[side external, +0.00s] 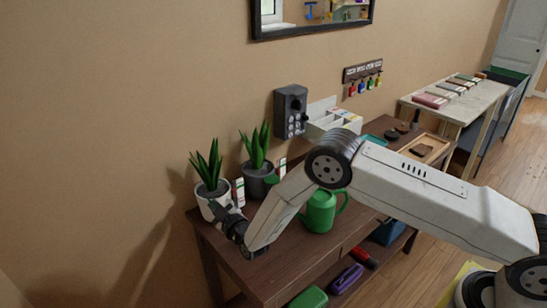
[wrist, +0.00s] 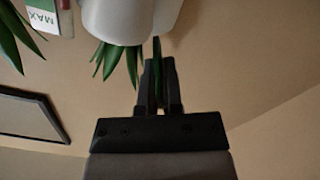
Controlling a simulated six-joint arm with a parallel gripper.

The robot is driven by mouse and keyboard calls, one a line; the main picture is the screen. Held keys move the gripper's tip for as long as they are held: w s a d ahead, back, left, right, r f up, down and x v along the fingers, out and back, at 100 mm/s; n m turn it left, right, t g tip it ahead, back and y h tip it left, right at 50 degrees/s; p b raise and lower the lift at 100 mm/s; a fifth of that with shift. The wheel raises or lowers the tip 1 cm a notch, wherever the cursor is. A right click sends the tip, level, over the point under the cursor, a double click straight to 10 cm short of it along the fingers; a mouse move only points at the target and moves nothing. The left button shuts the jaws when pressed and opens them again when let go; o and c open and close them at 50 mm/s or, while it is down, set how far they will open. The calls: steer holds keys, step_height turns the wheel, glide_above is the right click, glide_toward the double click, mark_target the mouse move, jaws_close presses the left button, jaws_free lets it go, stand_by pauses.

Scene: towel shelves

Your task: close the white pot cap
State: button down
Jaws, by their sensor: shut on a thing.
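The white pot (side external: 206,206) stands at the left end of the brown table with a spiky green plant (side external: 207,170) in it. My gripper (side external: 224,212) is at the pot's front right side and partly hides it. In the wrist view the picture is upside down, and a white pot (wrist: 112,22) shows at the top with leaves hanging below it. My gripper (wrist: 158,75) is beside this pot, its fingers close together on a narrow dark green strip that looks like a leaf (wrist: 156,52). I cannot make out a separate cap on the pot.
A grey pot (side external: 258,180) with a plant stands behind, right of the white pot. A green watering can (side external: 320,212) is on the table (side external: 285,255) under my arm. Small seed packets (side external: 240,192) stand between the pots. The wall is close behind.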

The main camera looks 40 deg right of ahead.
mark_target(227, 202)
steer(key=shift+m, duration=0.3)
steer(key=m, duration=0.3)
steer(key=shift+d+r, duration=0.25)
steer(key=shift+d, duration=0.15)
steer(key=m, duration=0.2)
steer(key=d+m, duration=0.1)
steer(key=m, duration=0.1)
steer(key=shift+m, duration=0.3)
steer(key=m, duration=0.1)
steer(key=d+m, duration=0.1)
steer(key=m, duration=0.1)
steer(key=shift+f+m, duration=0.1)
steer(key=shift+m, duration=0.2)
steer(key=m, duration=0.4)
steer(key=shift+d+f, duration=0.3)
steer(key=shift+d, duration=0.1)
steer(key=c, duration=0.8)
jaws_free()
steer(key=shift+f, duration=0.15)
